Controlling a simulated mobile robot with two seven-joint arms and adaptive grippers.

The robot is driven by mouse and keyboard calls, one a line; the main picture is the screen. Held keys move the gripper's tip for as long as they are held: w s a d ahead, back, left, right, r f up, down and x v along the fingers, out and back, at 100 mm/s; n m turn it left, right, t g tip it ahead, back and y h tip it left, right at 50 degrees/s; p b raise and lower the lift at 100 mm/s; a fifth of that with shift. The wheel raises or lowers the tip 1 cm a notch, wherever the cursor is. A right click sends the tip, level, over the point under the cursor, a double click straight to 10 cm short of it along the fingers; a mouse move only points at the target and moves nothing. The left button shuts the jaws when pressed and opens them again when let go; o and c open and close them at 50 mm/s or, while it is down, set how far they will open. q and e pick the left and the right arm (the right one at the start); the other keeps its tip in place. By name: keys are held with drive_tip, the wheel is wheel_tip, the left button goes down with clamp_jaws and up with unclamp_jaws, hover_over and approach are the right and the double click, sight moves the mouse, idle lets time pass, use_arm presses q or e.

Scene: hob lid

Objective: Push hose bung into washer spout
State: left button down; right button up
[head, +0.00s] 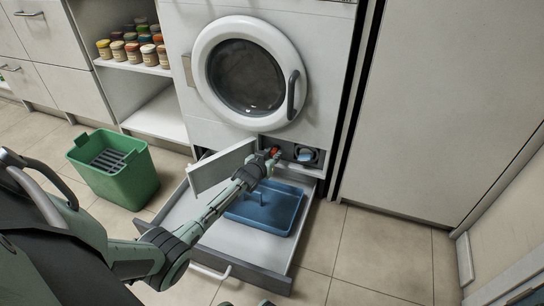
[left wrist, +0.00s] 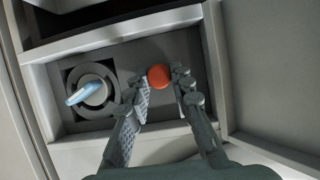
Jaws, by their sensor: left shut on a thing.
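The hose bung (left wrist: 158,76) is a round orange-red piece between the fingertips of my left gripper (left wrist: 160,88). The fingers are shut on it. In the head view my left gripper (head: 271,157) reaches into the low service recess of the washer (head: 180,60), and a bit of red shows at its tips. The bung is in front of the recess's back panel. The spout is hidden behind the bung and fingers, so I cannot tell whether the bung touches or enters it.
A round filter cap with a pale blue handle (left wrist: 90,92) sits left of the bung in the wrist view. The white flap (head: 220,166) hangs open. A blue tray (head: 283,237) lies in the pulled-out drawer (head: 262,271) below. A green bin (head: 135,184) stands left.

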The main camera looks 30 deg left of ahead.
use_arm(q)
drive_tip(key=shift+w, duration=0.15)
drive_tip(key=c, duration=1.3)
unclamp_jaws()
drive_tip(key=shift+o, duration=0.2)
drive_tip(key=v, duration=1.2)
